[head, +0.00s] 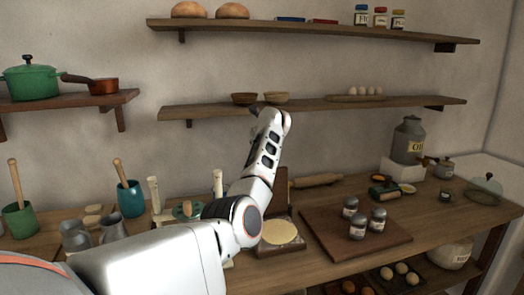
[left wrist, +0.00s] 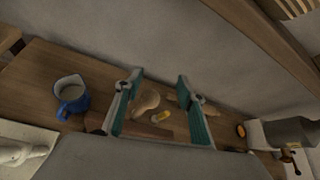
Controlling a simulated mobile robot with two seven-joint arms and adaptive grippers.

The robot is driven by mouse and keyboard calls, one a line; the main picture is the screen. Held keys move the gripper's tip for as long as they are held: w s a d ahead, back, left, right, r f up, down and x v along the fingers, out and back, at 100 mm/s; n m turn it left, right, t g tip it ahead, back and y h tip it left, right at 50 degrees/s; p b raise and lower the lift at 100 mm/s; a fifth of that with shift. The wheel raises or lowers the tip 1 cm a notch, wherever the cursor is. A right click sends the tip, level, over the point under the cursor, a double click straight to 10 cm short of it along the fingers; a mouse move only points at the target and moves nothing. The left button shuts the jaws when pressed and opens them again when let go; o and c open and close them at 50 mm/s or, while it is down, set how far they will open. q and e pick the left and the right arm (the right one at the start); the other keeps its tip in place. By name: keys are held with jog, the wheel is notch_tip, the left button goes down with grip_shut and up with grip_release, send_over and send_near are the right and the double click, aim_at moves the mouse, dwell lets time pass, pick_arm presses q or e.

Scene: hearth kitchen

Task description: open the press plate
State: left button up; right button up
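The press stands on the counter in the head view. Its dark base (head: 282,249) carries a flat, pale round of dough (head: 279,232). A dark upright board (head: 281,186) rises behind the base, partly hidden by my left arm; I cannot tell for sure whether it is the press plate. My right gripper is not in view.
A board (head: 330,240) with several lidded jars is right of the press. A rolling pin (head: 316,180) lies behind. The lower shelf (head: 215,110) with bowls is near my left wrist. A blue jug (left wrist: 71,94) and metal can (left wrist: 297,131) show in the left wrist view.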

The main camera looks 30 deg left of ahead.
pick_arm(q)
notch_tip(320, 180, up, 6)
dwell(0.8)
